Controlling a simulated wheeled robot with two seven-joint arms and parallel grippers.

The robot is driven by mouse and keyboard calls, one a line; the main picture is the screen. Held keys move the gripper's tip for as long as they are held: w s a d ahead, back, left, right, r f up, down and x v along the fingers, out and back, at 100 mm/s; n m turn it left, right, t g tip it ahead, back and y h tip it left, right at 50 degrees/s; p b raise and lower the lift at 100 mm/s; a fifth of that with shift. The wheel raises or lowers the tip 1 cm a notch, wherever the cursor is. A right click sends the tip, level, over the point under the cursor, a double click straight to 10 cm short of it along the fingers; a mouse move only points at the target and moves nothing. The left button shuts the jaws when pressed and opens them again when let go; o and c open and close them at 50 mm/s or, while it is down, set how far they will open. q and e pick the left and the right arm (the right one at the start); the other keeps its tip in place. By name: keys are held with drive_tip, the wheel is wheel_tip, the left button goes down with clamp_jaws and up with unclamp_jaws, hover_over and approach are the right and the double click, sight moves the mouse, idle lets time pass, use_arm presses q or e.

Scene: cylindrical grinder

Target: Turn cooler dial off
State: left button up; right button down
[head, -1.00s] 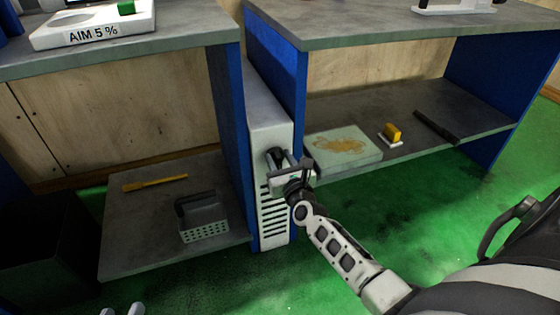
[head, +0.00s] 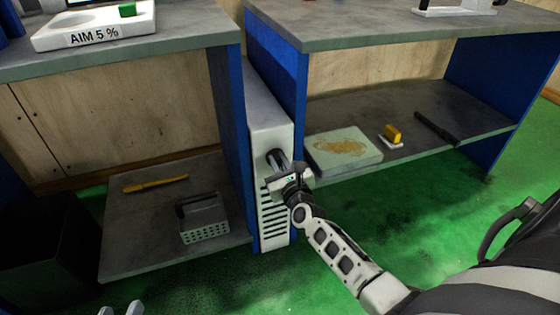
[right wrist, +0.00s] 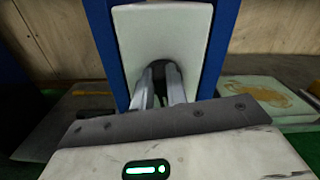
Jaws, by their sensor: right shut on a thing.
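The cooler (head: 272,112) is a tall, narrow white box with dark vent slots, standing between two blue panels. Its dark round dial (right wrist: 158,68) is on the front face, mostly covered by my fingers. My right gripper (head: 277,160) reaches the cooler's front from the lower right and is shut on the dial. In the right wrist view its two fingers (right wrist: 159,88) lie on either side of the dial. The dial's pointer or marks cannot be made out. My left gripper (head: 121,310) shows only as two separated pale fingertips at the bottom left edge, away from the cooler.
The left lower shelf (head: 125,235) holds a yellow-handled tool (head: 155,184) and a grey perforated basket (head: 204,220). Green floor is open at right.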

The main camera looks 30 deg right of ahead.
drive_tip(key=n, duration=0.5)
drive_tip(key=a+f+n+p, duration=0.1)
drive_tip(key=n, duration=0.3)
drive_tip(key=f+n, duration=0.1)
drive_tip(key=n, duration=0.4)
drive_tip(key=shift+w+a+n, duration=0.15)
drive_tip(key=shift+a+n, duration=0.15)
drive_tip(key=n, duration=0.2)
drive_tip(key=shift+f+n+p, duration=0.15)
drive_tip(key=shift+n+p, duration=0.2)
drive_tip(key=shift+n, duration=0.05)
use_arm(q)
drive_tip(key=shift+a+f+g+y+p, duration=0.3)
drive_tip(key=shift+f+g+p, duration=0.1)
drive_tip(key=shift+f, duration=0.15)
drive_tip(key=shift+a+f+g+y+p, duration=0.15)
drive_tip(key=shift+f+g+y+p, duration=0.2)
drive_tip(key=shift+f, duration=0.2)
use_arm(e)
drive_tip(key=shift+s+d+f+n, duration=0.1)
drive_tip(key=shift+d+f+n, duration=0.2)
drive_tip(key=shift+n, duration=2.4)
drive_tip(key=shift+s+d+f+n, duration=0.1)
drive_tip(key=shift+d+f+n, duration=0.25)
drive_tip(key=shift+n, duration=2.35)
drive_tip(key=shift+s+d+f+n, duration=0.1)
drive_tip(key=shift+d+f+n, duration=0.2)
drive_tip(key=shift+n, duration=2.4)
